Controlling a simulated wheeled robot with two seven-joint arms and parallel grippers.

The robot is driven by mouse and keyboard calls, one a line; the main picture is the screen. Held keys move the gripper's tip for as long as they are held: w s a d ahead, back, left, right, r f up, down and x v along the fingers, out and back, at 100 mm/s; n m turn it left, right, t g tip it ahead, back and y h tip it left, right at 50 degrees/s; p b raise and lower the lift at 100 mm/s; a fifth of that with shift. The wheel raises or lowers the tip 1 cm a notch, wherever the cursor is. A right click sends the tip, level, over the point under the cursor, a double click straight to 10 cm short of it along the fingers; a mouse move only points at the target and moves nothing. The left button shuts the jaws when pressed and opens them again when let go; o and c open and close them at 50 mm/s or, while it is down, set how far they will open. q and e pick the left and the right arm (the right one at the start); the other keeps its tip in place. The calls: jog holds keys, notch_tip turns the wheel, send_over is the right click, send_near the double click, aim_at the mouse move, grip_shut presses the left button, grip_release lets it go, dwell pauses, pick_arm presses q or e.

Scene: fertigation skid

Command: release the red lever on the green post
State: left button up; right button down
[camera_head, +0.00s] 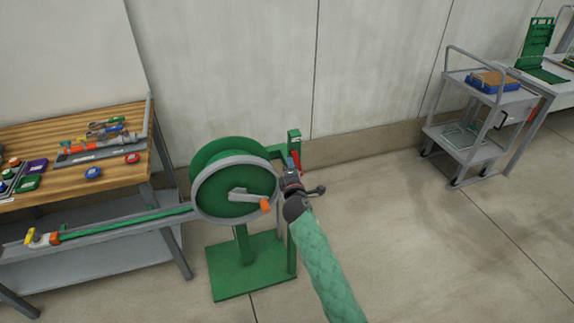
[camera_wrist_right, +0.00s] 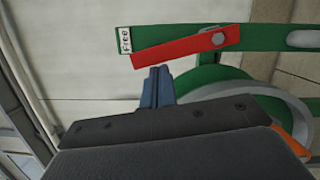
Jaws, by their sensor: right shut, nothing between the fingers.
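The green post (camera_head: 294,143) stands behind the hose reel, with the red lever (camera_head: 297,162) on it. In the right wrist view the red lever (camera_wrist_right: 185,47) is bolted at one end to the green post (camera_wrist_right: 270,37). It slants slightly from the post, its free end close to a white label reading "Free" (camera_wrist_right: 126,40). My right gripper (camera_head: 290,178) is shut and empty at the post. Its blue fingertips (camera_wrist_right: 158,72) are right by the lever's edge, near the free end; I cannot tell whether they touch. My left gripper is not in view.
A green hose reel (camera_head: 232,160) with an orange-knobbed crank (camera_head: 265,205) stands just left of my right gripper, on a green base plate (camera_head: 225,283). A wooden bench (camera_head: 60,125) with tools is at left. A grey cart (camera_head: 470,145) stands back right. Floor to the right is clear.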

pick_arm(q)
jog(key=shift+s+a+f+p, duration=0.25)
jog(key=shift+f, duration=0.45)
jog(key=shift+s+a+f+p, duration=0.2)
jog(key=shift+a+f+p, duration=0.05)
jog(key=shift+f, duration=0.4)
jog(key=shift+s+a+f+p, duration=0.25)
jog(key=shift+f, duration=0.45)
pick_arm(e)
jog(key=shift+w+d+r+m+g, duration=0.2)
jog(key=shift+d+m, duration=0.2)
jog(key=shift+m, duration=0.25)
jog(key=shift+w+d+r+m+g, duration=0.1)
jog(key=shift+d+r+m, duration=0.1)
jog(key=shift+d+m, duration=0.35)
jog(key=shift+a, duration=0.25)
